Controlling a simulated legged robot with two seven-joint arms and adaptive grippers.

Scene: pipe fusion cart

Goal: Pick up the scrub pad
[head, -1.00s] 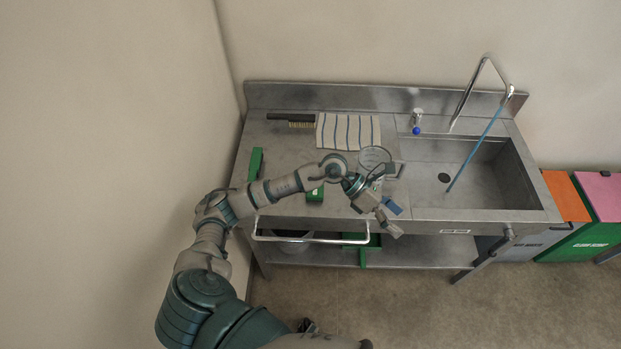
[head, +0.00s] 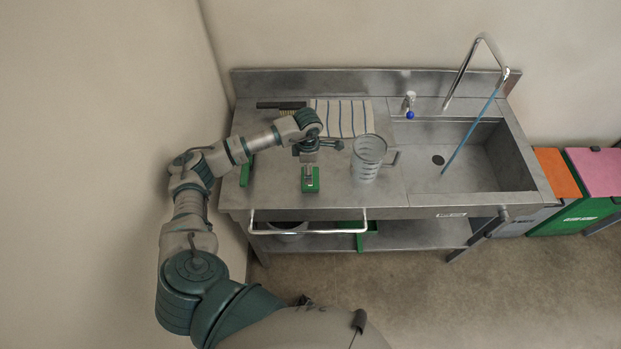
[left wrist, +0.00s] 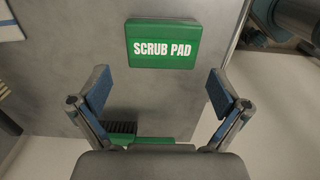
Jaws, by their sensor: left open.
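The scrub pad (head: 316,183) is a small green block lying on the steel counter near its front edge. In the left wrist view the scrub pad (left wrist: 163,45) shows its white label, ahead of the fingertips and between their lines. My left gripper (head: 319,147) is above the counter, just behind the pad in the head view. In the left wrist view the left gripper (left wrist: 156,88) has its blue-padded fingers wide apart, with nothing between them. My right gripper is not in view.
A clear measuring jug (head: 368,160) stands right of the pad. A striped towel (head: 343,118) and a dark brush (head: 280,105) lie behind. Another green item (head: 246,172) lies at left; the left wrist view shows dark bristles (left wrist: 120,128). The sink (head: 475,165) is at right.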

